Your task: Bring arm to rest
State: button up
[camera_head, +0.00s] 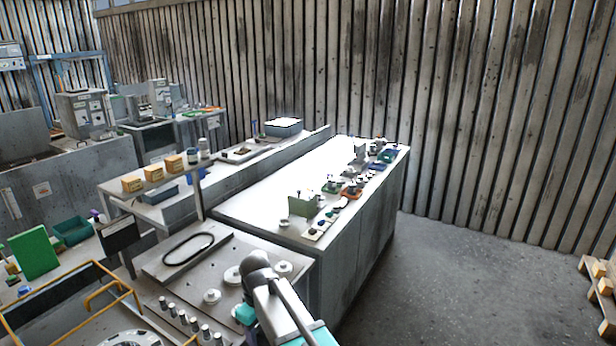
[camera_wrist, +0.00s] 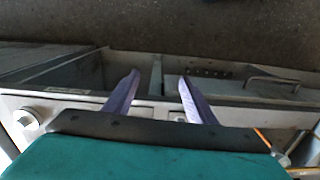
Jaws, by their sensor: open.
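My gripper (camera_wrist: 159,79) shows in the wrist view as two purple fingers, spread apart with nothing between them. Beyond the fingers are a grey metal structure (camera_wrist: 130,62) with open recesses and dark floor (camera_wrist: 150,22). I cannot tell how far the fingertips are from this structure. In the head view my arm, grey and white with teal parts, rises from the bottom edge in front of the near worktable (camera_head: 165,268). My gripper's fingers cannot be made out there.
The near worktable holds a black oval ring (camera_head: 188,249), white round parts (camera_head: 212,296) and a row of small cylinders (camera_head: 183,317). A long bench (camera_head: 262,208) with small parts stands behind. Yellow rails (camera_head: 75,292) are at lower left.

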jog(key=s+d+f+m, duration=0.2)
jog(key=d+f+m, duration=0.25)
jog(key=d, duration=0.55)
jog(key=s+d+f+m, duration=0.25)
jog(key=d+f, duration=0.25)
jog(key=d, duration=0.5)
jog(key=s+d+f+m, duration=0.2)
jog(key=d+f+m, duration=0.25)
jog(key=d, duration=0.55)
jog(key=s+f+g+b, duration=0.3)
jog(key=s+f+b, duration=0.3)
jog(key=s+f, duration=0.6)
jog(key=s+f+g+b, duration=0.2)
jog(key=s+f+b, duration=0.4)
jog(key=s+f, duration=0.7)
notch_tip(320, 180, down, 6)
jog(key=shift+s+g, duration=0.3)
jog(key=shift+g, duration=0.1)
jog(key=shift+n, duration=0.25)
jog(key=c, duration=0.5)
